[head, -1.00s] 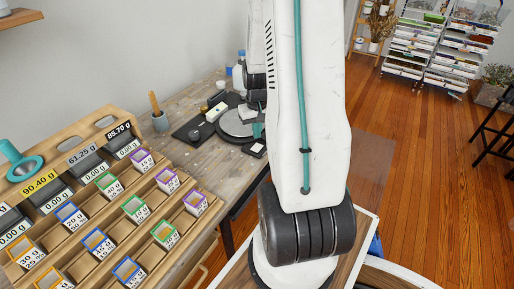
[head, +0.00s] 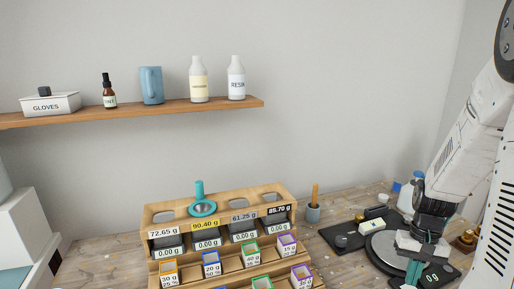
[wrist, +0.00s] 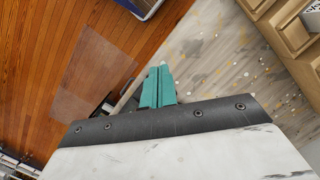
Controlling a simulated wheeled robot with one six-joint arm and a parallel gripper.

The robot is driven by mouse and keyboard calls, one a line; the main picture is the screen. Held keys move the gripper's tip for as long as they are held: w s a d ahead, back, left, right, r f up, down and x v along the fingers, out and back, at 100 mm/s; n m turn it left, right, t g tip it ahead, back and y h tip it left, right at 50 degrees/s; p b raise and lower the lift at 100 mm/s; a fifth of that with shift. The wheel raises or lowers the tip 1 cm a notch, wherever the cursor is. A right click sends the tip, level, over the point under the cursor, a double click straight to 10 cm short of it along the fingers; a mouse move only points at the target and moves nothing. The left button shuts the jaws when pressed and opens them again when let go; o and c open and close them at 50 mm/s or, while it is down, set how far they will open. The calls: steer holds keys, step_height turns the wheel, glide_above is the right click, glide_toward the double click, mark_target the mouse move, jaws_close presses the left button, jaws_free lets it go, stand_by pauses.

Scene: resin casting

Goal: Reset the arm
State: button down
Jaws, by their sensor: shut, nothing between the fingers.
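My arm (head: 467,130) comes in from the right edge in the head view and bends down over the right part of the workbench. My gripper (head: 412,273) hangs at its end with teal fingers, in front of a round grey disc. In the wrist view my gripper (wrist: 158,84) shows its teal fingers together, with nothing between them. It is clear of objects there, above the bench edge and the floor.
A wooden rack (head: 222,258) with coloured-rim cups, weight labels and a teal funnel (head: 202,208) stands on the bench (head: 95,250). A wall shelf (head: 140,112) holds bottles, a blue jug and a gloves box. The round disc (head: 383,249) stands near my arm.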

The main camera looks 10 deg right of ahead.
steer(key=s+a+r+n+t, duration=0.1)
steer(key=s+a+r+n, duration=0.2)
steer(key=a+r, duration=0.7)
steer(key=s+a+r+n+t+h, duration=0.1)
steer(key=s+a+r, duration=0.4)
steer(key=a+r, duration=0.5)
steer(key=a+n+t, duration=0.1)
steer(key=a+n, duration=0.1)
steer(key=a, duration=0.1)
steer(key=shift+s+a+n+h, duration=0.15)
steer(key=shift+s+n+h, duration=0.15)
steer(key=shift+s+n, duration=0.1)
steer(key=shift+r, duration=0.1)
